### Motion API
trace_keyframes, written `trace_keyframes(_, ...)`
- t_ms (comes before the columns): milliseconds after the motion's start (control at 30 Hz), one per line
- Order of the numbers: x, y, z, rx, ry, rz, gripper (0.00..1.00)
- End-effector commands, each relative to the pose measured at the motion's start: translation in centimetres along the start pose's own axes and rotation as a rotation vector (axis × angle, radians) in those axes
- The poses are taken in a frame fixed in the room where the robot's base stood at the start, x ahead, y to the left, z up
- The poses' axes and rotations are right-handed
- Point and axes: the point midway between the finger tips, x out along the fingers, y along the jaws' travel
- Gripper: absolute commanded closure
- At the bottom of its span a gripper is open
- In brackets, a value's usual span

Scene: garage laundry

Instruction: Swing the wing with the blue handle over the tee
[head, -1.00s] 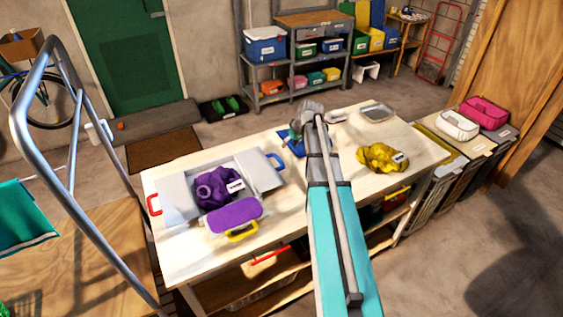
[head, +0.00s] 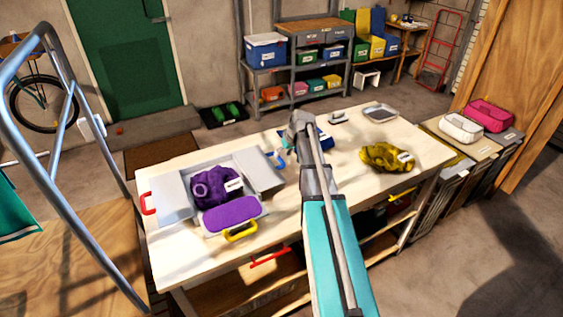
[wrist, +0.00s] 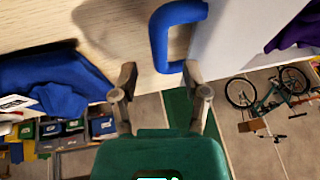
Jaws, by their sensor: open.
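The folding board (head: 217,172) lies on the worktable with a purple tee (head: 210,188) on its middle. Its grey right wing (head: 262,171) lies flat out to the right of the tee. The wing's blue handle (head: 281,160) is on its outer edge and shows large in the wrist view (wrist: 163,40). My gripper (wrist: 160,70) is open and empty. The near bend of the blue handle lies at the mouth between its fingertips, close to the right finger; contact cannot be told. In the head view my wrist hides the fingers, just right of the handle.
The left wing has a red handle (head: 148,203); the near flap is purple with a yellow handle (head: 240,232). A folded blue cloth (head: 322,139) lies right of my gripper, a yellow cloth (head: 386,157) farther right. The table (head: 300,235) is bare in front of the board.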

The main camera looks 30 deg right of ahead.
Motion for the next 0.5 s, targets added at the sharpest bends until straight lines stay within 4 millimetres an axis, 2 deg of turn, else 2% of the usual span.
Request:
trace_keyframes(33,0.8,0.1,0.1,0.000,0.000,0.000,0.41)
trace_keyframes(200,2.0,0.1,0.1,0.001,0.000,0.000,0.41)
trace_keyframes(500,2.9,0.1,0.0,0.002,0.000,0.001,0.41)
